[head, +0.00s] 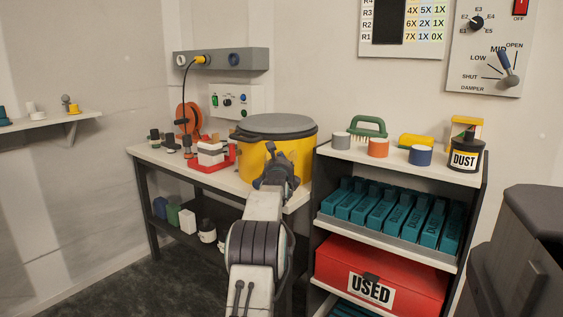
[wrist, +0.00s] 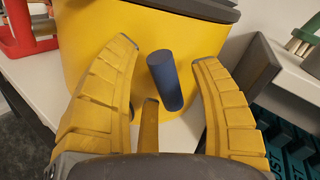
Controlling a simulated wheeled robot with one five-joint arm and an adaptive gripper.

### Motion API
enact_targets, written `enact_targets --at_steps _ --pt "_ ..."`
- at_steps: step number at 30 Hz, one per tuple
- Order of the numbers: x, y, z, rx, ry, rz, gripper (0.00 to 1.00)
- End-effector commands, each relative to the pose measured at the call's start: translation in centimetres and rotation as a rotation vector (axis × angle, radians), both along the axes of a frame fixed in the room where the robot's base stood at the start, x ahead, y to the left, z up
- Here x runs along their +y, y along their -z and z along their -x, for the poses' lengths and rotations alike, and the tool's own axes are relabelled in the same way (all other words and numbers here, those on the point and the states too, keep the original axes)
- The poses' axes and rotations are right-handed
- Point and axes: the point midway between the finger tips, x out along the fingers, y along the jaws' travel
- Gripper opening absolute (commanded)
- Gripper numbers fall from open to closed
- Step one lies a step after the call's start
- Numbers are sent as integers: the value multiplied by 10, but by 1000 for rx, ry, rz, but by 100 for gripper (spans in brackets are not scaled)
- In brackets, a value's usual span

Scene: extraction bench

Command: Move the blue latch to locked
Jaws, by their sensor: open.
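The blue latch (wrist: 165,80) shows in the wrist view as a short dark blue cylinder, tilted slightly, in front of the yellow bin (wrist: 135,25). It lies between the two yellow-padded fingers of my gripper (wrist: 165,53), with space on both sides. The fingers are open and apart from it. In the head view my gripper (head: 278,165) is in front of the yellow bin (head: 298,158), which has a grey lid (head: 275,125). The latch is hidden there behind my gripper. I see no mark that tells whether it is locked.
Right of the bin, a shelf unit (head: 400,158) holds coloured rolls, a brush and a dust pot above teal boxes and a red case (head: 375,270). Left on the bench (head: 165,158) are a red holder (head: 215,164) and an orange reel (head: 188,117). The shelf edge is close at right.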

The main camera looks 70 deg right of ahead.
Motion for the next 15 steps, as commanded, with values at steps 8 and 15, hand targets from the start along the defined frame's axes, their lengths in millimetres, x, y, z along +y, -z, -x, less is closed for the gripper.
enact_targets --at_steps 8,15 --pt "0 0 0 0 0 0 48" --pt "0 0 0 0 0 0 26"
